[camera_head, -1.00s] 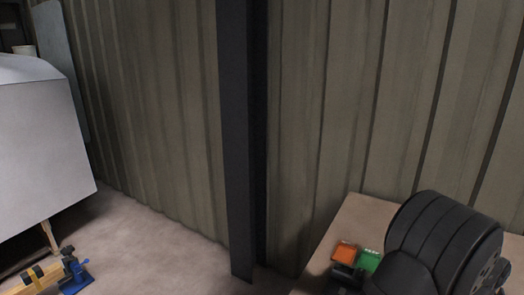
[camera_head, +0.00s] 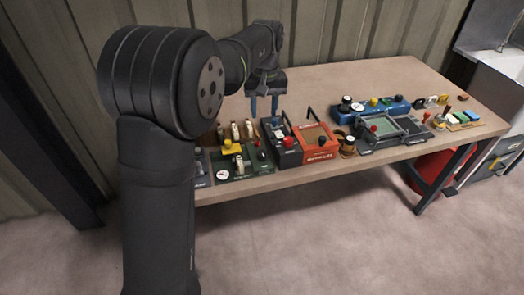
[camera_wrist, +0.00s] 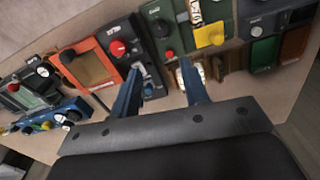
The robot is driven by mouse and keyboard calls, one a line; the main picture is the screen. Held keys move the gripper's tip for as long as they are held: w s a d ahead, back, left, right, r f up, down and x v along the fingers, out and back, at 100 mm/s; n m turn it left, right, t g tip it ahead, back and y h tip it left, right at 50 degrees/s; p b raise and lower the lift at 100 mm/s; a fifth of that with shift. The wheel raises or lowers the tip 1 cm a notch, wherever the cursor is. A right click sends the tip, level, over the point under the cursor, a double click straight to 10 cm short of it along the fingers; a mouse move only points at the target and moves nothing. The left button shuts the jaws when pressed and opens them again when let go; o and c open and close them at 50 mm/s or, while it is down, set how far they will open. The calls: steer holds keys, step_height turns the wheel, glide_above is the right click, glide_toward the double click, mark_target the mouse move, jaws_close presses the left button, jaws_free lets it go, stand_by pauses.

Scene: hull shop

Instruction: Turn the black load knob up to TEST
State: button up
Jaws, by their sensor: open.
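My gripper (camera_head: 264,108) has two blue fingers spread apart with nothing between them. It is above the back of the bench, behind the row of control boxes. In the wrist view its fingertips (camera_wrist: 161,66) point toward the green box (camera_wrist: 194,12) and the dark grey box beside it (camera_wrist: 141,62). A black knob (camera_wrist: 160,28) shows on the green box, close to a small red button. I cannot read the labels, so I cannot tell whether this is the load knob or where TEST is. Other black knobs show on the blue box (camera_head: 385,107).
The bench (camera_head: 330,85) is bare behind the boxes. An orange box (camera_head: 316,143) with an upright handle stands beside the dark grey one. A grey-framed panel (camera_head: 383,128) and small coloured parts lie to the right. A red container (camera_head: 432,172) stands under the bench.

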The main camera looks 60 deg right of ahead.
mark_target(262, 152)
step_height(262, 152, down, 17)
steer(key=shift+w+a, duration=0.15)
stand_by(0.4)
steer(key=shift+c, duration=0.2)
steer(key=c, duration=0.7)
